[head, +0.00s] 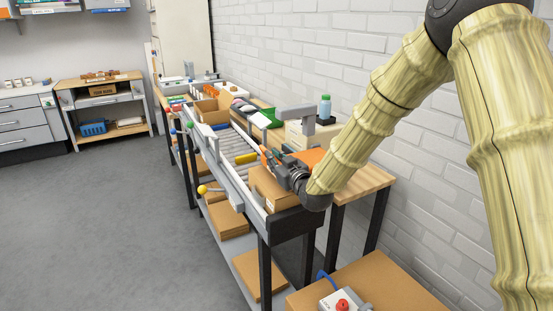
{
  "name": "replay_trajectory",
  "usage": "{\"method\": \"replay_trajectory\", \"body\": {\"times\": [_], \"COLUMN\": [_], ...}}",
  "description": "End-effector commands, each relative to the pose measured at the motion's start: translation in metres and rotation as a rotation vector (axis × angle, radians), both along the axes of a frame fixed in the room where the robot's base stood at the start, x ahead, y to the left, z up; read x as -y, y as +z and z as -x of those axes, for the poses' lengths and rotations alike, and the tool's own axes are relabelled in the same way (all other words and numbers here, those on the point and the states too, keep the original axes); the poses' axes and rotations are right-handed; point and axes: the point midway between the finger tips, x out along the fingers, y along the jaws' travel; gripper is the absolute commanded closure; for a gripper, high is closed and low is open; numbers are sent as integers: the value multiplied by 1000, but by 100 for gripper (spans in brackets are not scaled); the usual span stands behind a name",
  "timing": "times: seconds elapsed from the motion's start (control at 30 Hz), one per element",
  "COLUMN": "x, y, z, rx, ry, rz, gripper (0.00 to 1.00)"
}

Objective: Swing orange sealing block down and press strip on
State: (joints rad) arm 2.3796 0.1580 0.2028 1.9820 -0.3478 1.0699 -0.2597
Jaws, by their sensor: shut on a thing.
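My gripper (278,168) is small in the head view, low over the near end of the roller conveyor. It is shut, with a small orange piece (264,158) at its fingertips that looks like the orange sealing block. The fingers and wrist partly hide the contact. A cardboard box (268,187) sits on the conveyor just below and beside the gripper. I cannot make out the strip or whether the block touches the box.
The roller conveyor (238,150) runs away along the brick wall, with a yellow-knobbed lever (203,189) on its left side. A red-button box (342,302) is in front. The floor at left is clear.

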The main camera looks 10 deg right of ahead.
Motion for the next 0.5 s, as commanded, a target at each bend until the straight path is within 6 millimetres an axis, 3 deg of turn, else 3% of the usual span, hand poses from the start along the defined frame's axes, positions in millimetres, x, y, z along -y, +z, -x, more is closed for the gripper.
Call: {"method": "replay_trajectory", "body": {"times": [0.43, 0.5], "x": [1, 1], "y": [-3, -3], "z": [0, 0], "rx": [1, 1], "ry": [-3, -3], "rz": [8, 8], "gripper": [100, 80]}}
